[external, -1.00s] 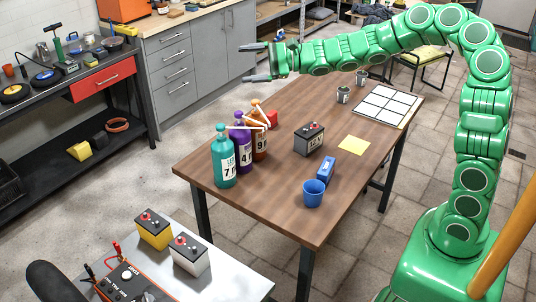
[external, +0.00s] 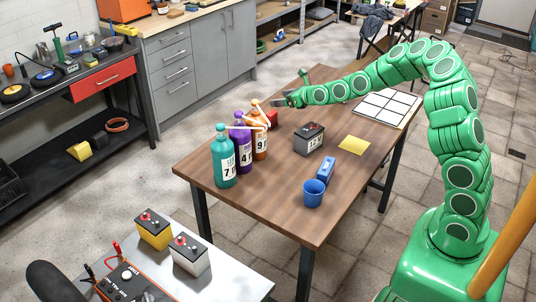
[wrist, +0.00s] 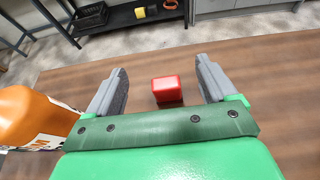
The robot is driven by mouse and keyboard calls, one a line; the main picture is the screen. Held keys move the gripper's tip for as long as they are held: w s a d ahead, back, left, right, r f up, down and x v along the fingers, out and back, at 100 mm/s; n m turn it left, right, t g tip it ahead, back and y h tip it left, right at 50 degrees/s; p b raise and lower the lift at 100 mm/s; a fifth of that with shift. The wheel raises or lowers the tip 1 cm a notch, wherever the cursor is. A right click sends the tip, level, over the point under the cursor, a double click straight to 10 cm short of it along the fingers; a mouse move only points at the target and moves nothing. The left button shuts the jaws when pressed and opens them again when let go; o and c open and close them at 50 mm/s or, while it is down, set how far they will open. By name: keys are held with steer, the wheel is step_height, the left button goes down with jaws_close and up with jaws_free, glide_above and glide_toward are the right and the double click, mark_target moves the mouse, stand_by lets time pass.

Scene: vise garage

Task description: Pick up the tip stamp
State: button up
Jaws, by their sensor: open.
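A small red block (external: 272,118), which may be the tip stamp, sits on the wooden table near its far left edge, beside the orange bottle. In the wrist view the red block (wrist: 167,88) lies ahead, between the two finger lines. My gripper (external: 279,100) is open and empty, low over the far left part of the table. In the wrist view the gripper's fingers (wrist: 162,66) are spread either side of the block, apart from it. A blue block (external: 325,170) lies farther forward on the table. No label shows which is the stamp.
The orange bottle (external: 260,142) stands close by my gripper's left finger in the wrist view. Purple (external: 242,150) and teal (external: 224,165) bottles stand beside it. A dark battery (external: 309,139), blue cup (external: 313,193), yellow sheet (external: 354,145) and white grid panel (external: 382,108) are on the table.

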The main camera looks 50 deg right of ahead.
mark_target(273, 113)
steer(key=shift+f, duration=3.35)
steer(key=shift+x, duration=1.45)
steer(key=shift+a+r, duration=0.1)
steer(key=c, duration=1.1)
